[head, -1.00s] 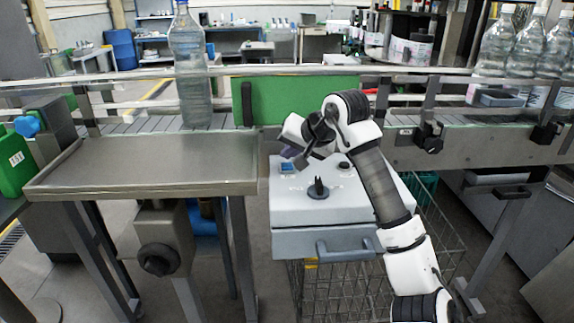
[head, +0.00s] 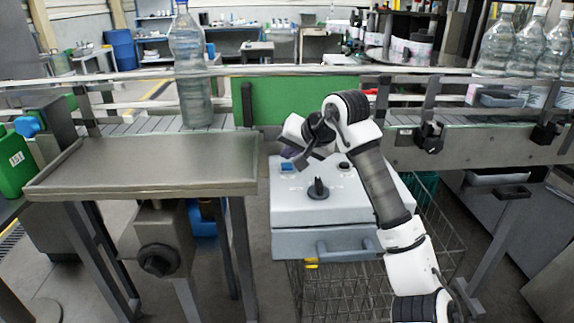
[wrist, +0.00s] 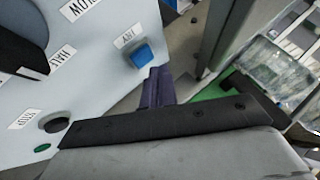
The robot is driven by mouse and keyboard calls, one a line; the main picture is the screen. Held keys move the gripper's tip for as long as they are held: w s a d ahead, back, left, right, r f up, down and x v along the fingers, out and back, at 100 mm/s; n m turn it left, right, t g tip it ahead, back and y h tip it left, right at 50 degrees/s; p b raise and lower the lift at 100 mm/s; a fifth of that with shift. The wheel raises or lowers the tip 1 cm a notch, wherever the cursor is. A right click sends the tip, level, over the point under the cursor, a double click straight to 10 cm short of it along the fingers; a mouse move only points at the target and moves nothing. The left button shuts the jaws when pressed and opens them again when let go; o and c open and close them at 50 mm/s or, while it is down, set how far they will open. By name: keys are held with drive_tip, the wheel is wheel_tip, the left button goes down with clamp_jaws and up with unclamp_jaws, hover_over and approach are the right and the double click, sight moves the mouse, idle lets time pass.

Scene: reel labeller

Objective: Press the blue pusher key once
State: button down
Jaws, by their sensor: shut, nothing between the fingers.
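The blue pusher key (head: 287,167) is a square blue button at the back left of the grey control box's sloped top. In the wrist view the blue key (wrist: 143,56) stands proud of the panel beside a small white label. My gripper (head: 287,153) is shut and empty, its purple fingers just above and behind the key in the head view. In the wrist view the purple fingertips (wrist: 156,78) are right beside the key's lower edge. I cannot tell whether they touch it.
The box (head: 290,205) also carries a black rotary knob (head: 318,189) and a dark button (head: 345,166). The wrist view shows a small green light (wrist: 42,148). A conveyor with a green panel (head: 300,100) runs behind; a metal tray (head: 150,165) stands at left.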

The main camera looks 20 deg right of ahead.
sight(290, 167)
drive_tip(key=shift+f, duration=0.15)
idle(0.3)
drive_tip(key=shift+f+b, duration=0.35)
drive_tip(key=shift+b, duration=0.4)
drive_tip(key=shift+f+b, duration=0.45)
drive_tip(key=shift+b, duration=0.1)
idle(0.3)
drive_tip(key=shift+r, duration=0.2)
idle(0.3)
drive_tip(key=shift+r+p, duration=0.3)
drive_tip(key=shift+r, duration=0.5)
drive_tip(key=shift+r+p, duration=1.25)
drive_tip(key=shift+r, duration=1.2)
